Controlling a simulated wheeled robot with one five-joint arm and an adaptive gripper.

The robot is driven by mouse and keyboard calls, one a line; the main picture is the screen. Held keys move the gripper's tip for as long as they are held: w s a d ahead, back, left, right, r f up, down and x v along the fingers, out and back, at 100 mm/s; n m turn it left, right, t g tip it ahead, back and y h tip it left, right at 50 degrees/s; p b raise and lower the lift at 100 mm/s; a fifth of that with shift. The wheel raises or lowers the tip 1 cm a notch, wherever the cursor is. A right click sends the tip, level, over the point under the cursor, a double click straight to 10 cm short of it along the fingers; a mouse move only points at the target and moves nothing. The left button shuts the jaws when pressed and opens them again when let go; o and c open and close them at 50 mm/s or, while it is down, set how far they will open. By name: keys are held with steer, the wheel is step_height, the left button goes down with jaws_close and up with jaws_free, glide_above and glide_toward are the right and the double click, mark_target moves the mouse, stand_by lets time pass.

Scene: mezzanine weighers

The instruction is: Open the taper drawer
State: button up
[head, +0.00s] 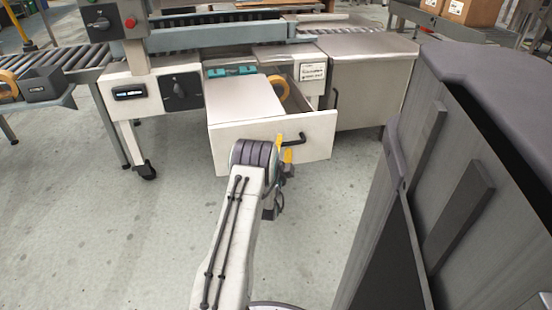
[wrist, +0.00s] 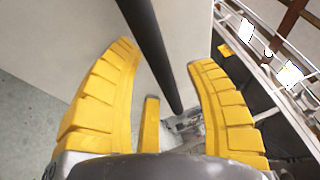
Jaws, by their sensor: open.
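The taper drawer (head: 318,143) stands pulled out from the machine in the head view, its pale front tilted in the picture. A black bar handle (head: 295,139) is on its front. My gripper (head: 284,148) is at the handle, just in front of the drawer face, with yellow fingers partly hidden by my arm. In the wrist view my gripper (wrist: 163,56) is open, and the dark handle bar (wrist: 150,45) runs between the spread fingers. I cannot tell whether either finger touches it. A yellow tape roll (head: 279,89) shows inside the drawer.
The weigher machine (head: 182,90) with knobs and a conveyor stands behind the drawer. A metal cabinet (head: 370,85) is to its right. A large dark grey body fills the right foreground. Floor (head: 90,220) at left is clear.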

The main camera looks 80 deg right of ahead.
steer(key=a+f, duration=0.2)
steer(key=a, duration=0.9)
steer(key=shift+w+a, duration=0.15)
steer(key=shift+a, duration=0.1)
stand_by(0.5)
